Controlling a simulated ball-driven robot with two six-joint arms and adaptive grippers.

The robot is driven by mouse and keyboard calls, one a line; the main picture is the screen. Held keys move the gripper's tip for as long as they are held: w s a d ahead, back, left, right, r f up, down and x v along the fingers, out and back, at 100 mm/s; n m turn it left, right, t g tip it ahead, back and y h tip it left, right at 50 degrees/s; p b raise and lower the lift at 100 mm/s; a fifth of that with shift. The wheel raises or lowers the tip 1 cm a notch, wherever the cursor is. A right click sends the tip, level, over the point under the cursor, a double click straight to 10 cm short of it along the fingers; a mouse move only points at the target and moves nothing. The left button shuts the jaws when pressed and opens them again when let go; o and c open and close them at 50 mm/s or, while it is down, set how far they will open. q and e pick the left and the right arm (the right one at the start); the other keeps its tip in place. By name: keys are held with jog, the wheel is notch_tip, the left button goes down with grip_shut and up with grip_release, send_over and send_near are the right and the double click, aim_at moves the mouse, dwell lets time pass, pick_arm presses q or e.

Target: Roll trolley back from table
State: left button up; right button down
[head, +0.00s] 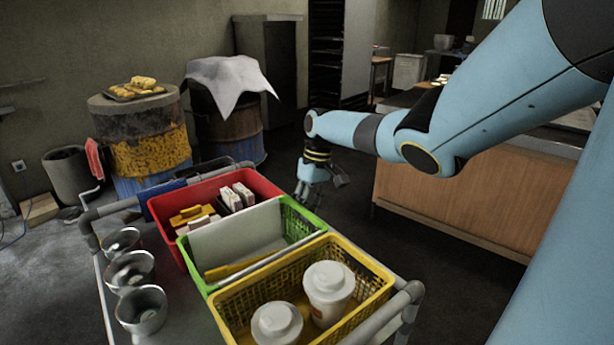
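The trolley (178,312) stands in front of me, with grey tube rails (120,206) at its far end and a tube handle (395,312) at its near right corner. It carries a red crate, a green crate and a yellow crate. My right gripper (322,186) hangs just beyond the green crate, between the trolley and the wooden table (470,205). It appears clear of the rails, and its finger opening is too small to judge. A floor gap shows between trolley and table. My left gripper is not in view.
Three metal cups (142,308) stand on the trolley's left side. White lidded tubs (328,292) sit in the yellow crate (372,290). Two barrels, one with a bread tray (135,90) and one under a white cloth (230,78), stand behind.

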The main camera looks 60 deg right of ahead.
jog(key=shift+w+d+r, duration=0.1)
jog(key=c, duration=1.5)
grip_release()
jog(key=shift+o, duration=0.2)
notch_tip(320, 180, up, 12)
jog(key=d, duration=0.2)
jog(key=shift+s, duration=0.45)
jog(key=shift+d+f, duration=0.1)
jog(key=shift+f, duration=0.1)
